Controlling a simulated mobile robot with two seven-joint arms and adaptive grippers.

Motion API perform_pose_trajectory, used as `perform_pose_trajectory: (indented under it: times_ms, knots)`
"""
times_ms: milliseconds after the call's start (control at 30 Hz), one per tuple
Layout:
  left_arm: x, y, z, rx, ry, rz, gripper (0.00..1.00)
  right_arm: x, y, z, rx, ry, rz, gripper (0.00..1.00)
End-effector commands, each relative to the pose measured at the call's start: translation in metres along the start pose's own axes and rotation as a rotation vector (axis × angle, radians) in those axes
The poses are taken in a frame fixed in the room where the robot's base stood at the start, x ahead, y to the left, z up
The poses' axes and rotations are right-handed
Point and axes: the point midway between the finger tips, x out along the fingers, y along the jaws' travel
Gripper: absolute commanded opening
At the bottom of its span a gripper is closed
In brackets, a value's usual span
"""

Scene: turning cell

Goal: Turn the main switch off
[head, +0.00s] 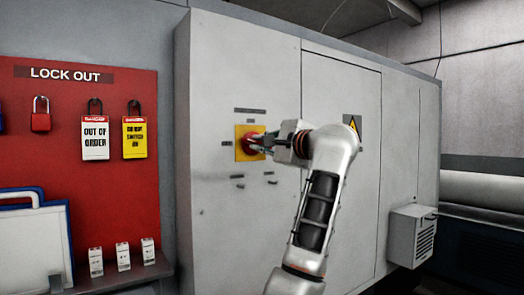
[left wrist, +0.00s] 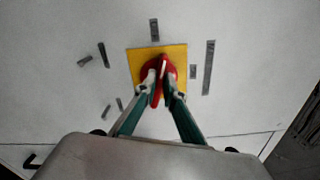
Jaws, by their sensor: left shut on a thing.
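The main switch is a red rotary handle (left wrist: 163,66) on a square yellow plate (left wrist: 138,56), set on the front of a grey cabinet. The plate (head: 240,154) also shows in the head view, left of my left gripper (head: 261,143), which partly covers the handle. In the left wrist view my left gripper (left wrist: 160,86) has one finger on each side of the handle's grip bar and is shut on it. The bar stands nearly upright in that view, slightly tilted. The switch markings are too small to read. My right gripper is not in view.
The grey cabinet (head: 225,80) has a door with a warning sign (head: 352,124) and a vented box (head: 411,236) at lower right. Left of it, a red lockout board (head: 60,165) holds padlocks and tags, including a yellow tag (head: 135,138). A shelf (head: 125,275) juts out below.

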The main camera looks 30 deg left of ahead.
Motion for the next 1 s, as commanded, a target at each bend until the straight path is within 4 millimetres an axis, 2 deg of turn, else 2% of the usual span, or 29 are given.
perform_pose_trajectory:
  times_ms: [33,400,1000]
  knots:
    - [0.001,0.004,-0.002,-0.035,0.000,0.002,0.00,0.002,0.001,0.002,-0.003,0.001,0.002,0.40]
    - [0.000,0.005,-0.002,-0.251,0.001,0.002,0.00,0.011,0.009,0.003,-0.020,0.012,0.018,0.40]
    - [0.000,0.004,-0.001,-0.318,0.001,0.003,0.00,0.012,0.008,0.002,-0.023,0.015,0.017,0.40]
